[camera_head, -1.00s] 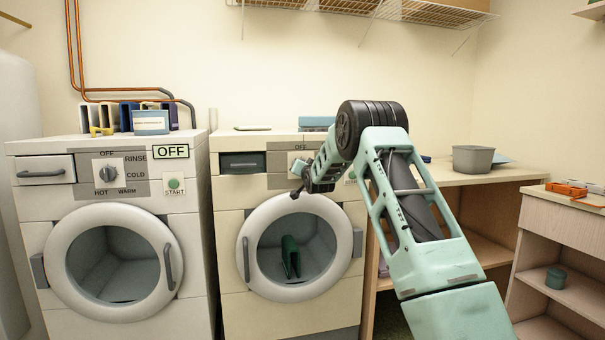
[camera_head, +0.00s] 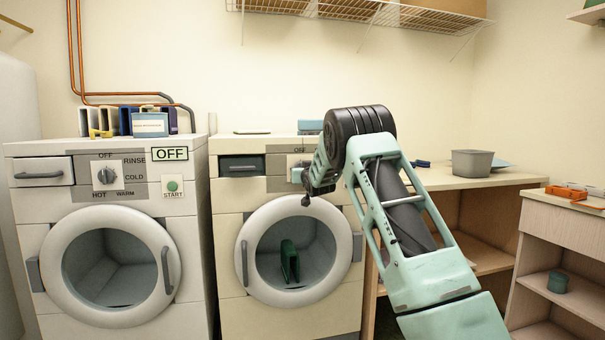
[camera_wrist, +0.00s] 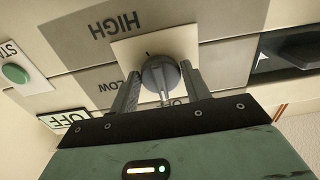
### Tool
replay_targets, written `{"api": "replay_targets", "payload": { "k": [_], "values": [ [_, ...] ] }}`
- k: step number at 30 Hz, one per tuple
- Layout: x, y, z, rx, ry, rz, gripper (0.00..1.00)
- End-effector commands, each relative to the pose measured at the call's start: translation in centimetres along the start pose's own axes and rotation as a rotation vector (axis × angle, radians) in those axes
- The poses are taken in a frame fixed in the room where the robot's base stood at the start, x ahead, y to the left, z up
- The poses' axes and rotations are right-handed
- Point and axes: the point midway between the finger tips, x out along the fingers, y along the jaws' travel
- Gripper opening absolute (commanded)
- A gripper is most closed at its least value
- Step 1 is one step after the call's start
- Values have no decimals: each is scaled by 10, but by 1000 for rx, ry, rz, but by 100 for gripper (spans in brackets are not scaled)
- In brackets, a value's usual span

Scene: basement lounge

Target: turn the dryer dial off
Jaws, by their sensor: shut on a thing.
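The dryer (camera_head: 231,222) is the right-hand machine in the head view, its control panel largely behind my arm. In the wrist view its round grey dial (camera_wrist: 160,72) sits on a pale square plate, with upside-down HIGH and LOW labels around it. My gripper (camera_wrist: 158,80) is shut on the dial, one finger on each side. A small dark mark shows on the plate at the dial's upper edge; I cannot tell which setting the dial points to. An OFF sign (camera_wrist: 66,121) shows at lower left.
A green start button (camera_wrist: 15,73) is at the wrist view's left edge. The washer (camera_head: 20,240) stands left of the dryer, with its own dial (camera_head: 106,175) and OFF sign (camera_head: 170,154). A wooden counter (camera_head: 500,176) with a grey bin (camera_head: 472,163) is at the right.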

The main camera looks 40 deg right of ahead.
Motion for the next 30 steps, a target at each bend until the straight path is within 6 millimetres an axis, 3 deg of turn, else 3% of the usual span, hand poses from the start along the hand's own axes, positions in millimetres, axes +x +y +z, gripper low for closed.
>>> {"api": "replay_targets", "payload": {
  "k": [8,9,11,23,30],
  "values": [
    [0,-1,4,-2,-8,-1,24],
    [0,-1,4,-2,-8,-1,50],
    [0,-1,4,-1,-7,-1,66],
    [-5,0,1,0,-2,0,67],
    [-40,0,0,2,-3,0,67]
  ]
}}
